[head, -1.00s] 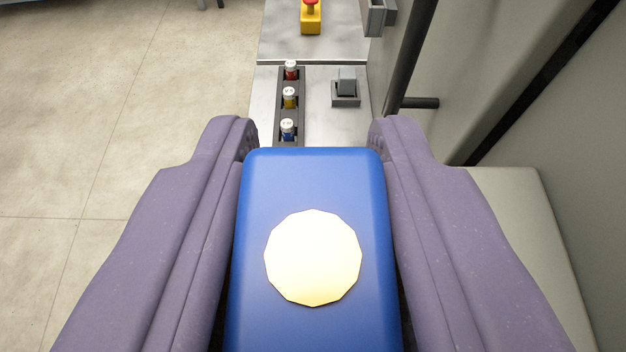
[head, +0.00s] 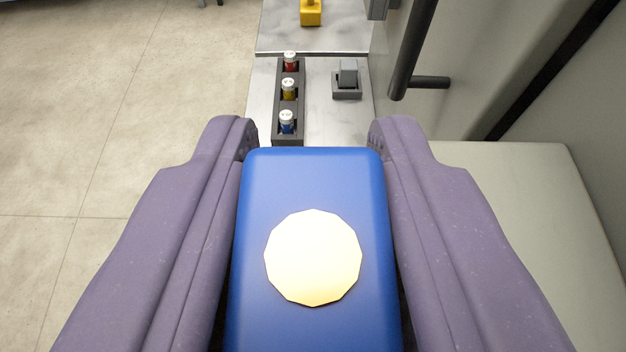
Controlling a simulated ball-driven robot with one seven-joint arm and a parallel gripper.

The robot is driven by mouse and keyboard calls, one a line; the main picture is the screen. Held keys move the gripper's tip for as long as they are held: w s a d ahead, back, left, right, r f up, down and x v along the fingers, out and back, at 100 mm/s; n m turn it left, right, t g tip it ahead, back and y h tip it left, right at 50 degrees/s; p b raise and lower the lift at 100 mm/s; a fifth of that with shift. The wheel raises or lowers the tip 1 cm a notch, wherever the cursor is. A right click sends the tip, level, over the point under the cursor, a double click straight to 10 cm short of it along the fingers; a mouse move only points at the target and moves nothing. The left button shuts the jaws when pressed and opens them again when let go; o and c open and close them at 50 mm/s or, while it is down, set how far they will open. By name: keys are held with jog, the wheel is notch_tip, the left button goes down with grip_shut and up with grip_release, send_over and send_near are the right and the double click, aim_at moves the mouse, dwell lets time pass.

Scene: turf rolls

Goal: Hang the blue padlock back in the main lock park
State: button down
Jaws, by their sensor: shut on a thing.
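The blue padlock (head: 312,185) is a blue block with a pale yellow many-sided disc on its face. It fills the lower middle of the head view. My gripper (head: 313,140) has purple fingers, one on each side of the padlock, and is shut on it. The padlock's shackle cannot be made out. No lock park can be clearly identified in this view.
Beyond the padlock is a metal worktop (head: 329,130). On it are a dark rack (head: 289,103) holding red, yellow and blue items with white tops, and a grey block on a base (head: 347,80). A yellow object (head: 311,12) stands farther back. A dark bar handle (head: 413,50) juts out at right. Open floor (head: 110,110) lies left.

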jog(key=shift+f+b, duration=1)
jog(key=shift+f, duration=0.05)
jog(key=c, duration=0.7)
grip_release()
jog(key=shift+s, duration=0.1)
jog(key=v, duration=0.7)
jog(key=shift+s+r, duration=0.15)
jog(key=shift+s, duration=0.2)
jog(key=shift+w, duration=0.1)
notch_tip(320, 180, up, 15)
jog(key=t+b, duration=0.1)
jog(key=b, duration=1.1)
jog(key=shift+t, duration=0.5)
jog(key=s+r+b, duration=0.1)
jog(key=s+r, duration=0.3)
jog(key=s+r+b, duration=0.2)
jog(key=s+r, duration=0.1)
jog(key=r, duration=0.2)
jog(key=s+r+b, duration=0.1)
jog(key=s+r, duration=0.3)
jog(key=r, duration=0.1)
jog(key=shift+s+b, duration=0.3)
jog(key=shift+b, duration=0.1)
